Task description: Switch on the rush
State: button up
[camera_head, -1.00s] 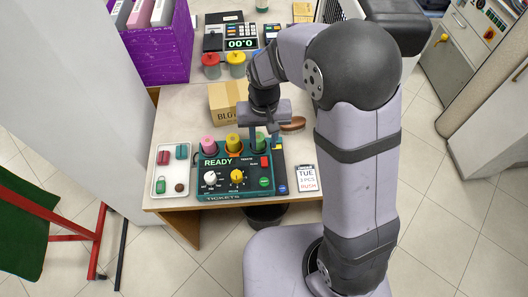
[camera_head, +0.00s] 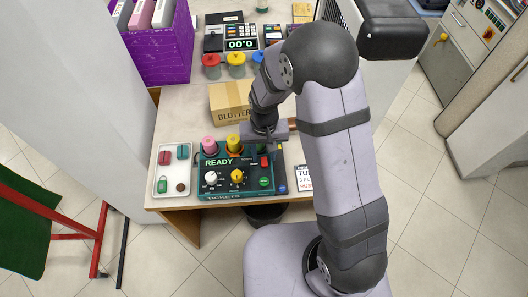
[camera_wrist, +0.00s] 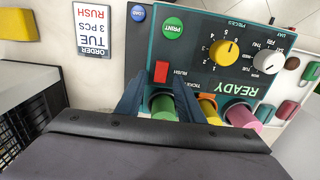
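The ticket machine (camera_head: 205,194) is a teal box with a READY display at the front of the table. Its red rush switch (camera_head: 265,162) is at the upper right of the panel; it also shows in the wrist view (camera_wrist: 161,72), labelled RUSH. Which way it is set, I cannot tell. My gripper (camera_wrist: 158,88) is open and empty, its two dark blue fingers on either side of the space just by the switch, apparently above the panel. In the head view my gripper (camera_head: 268,139) is over the machine's back right, fingertips partly hidden.
Beside the switch are a green PRINT button (camera_wrist: 173,26), a blue LOAD button (camera_wrist: 138,13), a yellow knob (camera_wrist: 227,49) and a white knob (camera_wrist: 268,61). Pink (camera_head: 209,145), yellow and green rolls stand behind. An order card (camera_wrist: 94,30) reads TUE, 3 PCS, RUSH.

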jog(key=shift+c, duration=0.3)
grip_shut()
jog(key=shift+b, duration=0.3)
jog(key=t+b, duration=0.2)
jog(key=b, duration=0.1)
jog(key=shift+s+f, duration=0.2)
jog(key=b, duration=0.1)
jog(key=t+b, duration=0.1)
jog(key=shift+s+r+b, duration=0.2)
jog(key=shift+r+b, duration=0.05)
jog(key=shift+b, duration=0.1)
jog(key=shift+r, duration=0.1)
